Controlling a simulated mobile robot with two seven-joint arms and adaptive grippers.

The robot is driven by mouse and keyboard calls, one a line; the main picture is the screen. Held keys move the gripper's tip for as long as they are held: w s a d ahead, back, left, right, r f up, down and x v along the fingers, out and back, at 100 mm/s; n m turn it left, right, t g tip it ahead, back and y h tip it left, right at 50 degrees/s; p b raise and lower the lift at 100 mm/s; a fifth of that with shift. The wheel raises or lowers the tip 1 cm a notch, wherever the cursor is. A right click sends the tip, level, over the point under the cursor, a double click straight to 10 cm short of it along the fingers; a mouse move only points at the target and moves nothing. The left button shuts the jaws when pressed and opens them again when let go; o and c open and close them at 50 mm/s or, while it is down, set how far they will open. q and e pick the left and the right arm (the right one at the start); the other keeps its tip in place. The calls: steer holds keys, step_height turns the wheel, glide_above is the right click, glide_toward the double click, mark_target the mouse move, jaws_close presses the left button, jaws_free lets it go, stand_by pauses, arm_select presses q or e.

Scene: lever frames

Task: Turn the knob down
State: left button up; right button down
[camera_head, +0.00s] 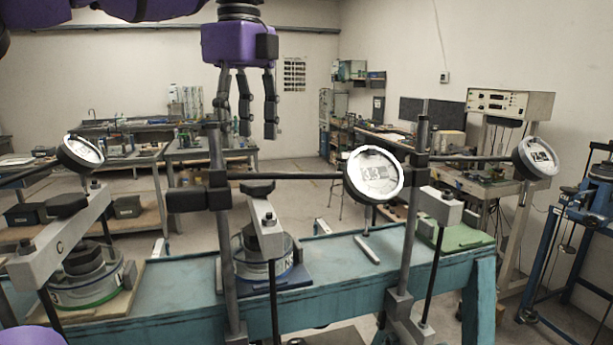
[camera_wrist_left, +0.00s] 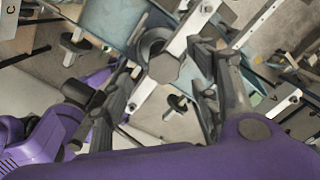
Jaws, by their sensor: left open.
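A dark knob (camera_head: 258,187) sits on top of the middle lever frame (camera_head: 264,228), above a round cell with a pale body. My left gripper (camera_head: 246,132) hangs fingers-down above and slightly left of it in the picture, open and apart from it. In the left wrist view, a dark angular knob (camera_wrist_left: 164,68) shows between the spread dark fingers of the left gripper (camera_wrist_left: 168,82), with no clear contact. I cannot tell which of the several dark knobs the task means. My right gripper is not in view.
A round dial gauge (camera_head: 374,174) on a horizontal bar stands right of the knob. A dark upright post (camera_head: 219,250) with a clamp block stands just left of it. Similar frames with gauges (camera_head: 80,153) flank it on the teal bench (camera_head: 345,262). Air above the bench is mostly clear.

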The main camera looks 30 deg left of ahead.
mark_target(256, 181)
arm_select(q)
steer(key=shift+w+d+m, duration=0.2)
steer(key=shift+d+m, duration=0.1)
steer(key=shift+d, duration=0.45)
steer(key=shift+d+f+h, duration=0.2)
steer(key=shift+d+h, duration=0.05)
steer(key=shift+h, duration=0.05)
step_height(256, 181, down, 7)
steer(key=shift+s+f+p, duration=0.1)
steer(key=shift+f+p, duration=0.05)
steer(key=shift+p, duration=0.5)
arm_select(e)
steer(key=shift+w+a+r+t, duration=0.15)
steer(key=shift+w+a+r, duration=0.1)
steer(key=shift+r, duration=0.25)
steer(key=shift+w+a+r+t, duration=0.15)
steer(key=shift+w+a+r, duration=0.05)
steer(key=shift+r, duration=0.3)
arm_select(q)
steer(key=c, duration=1.1)
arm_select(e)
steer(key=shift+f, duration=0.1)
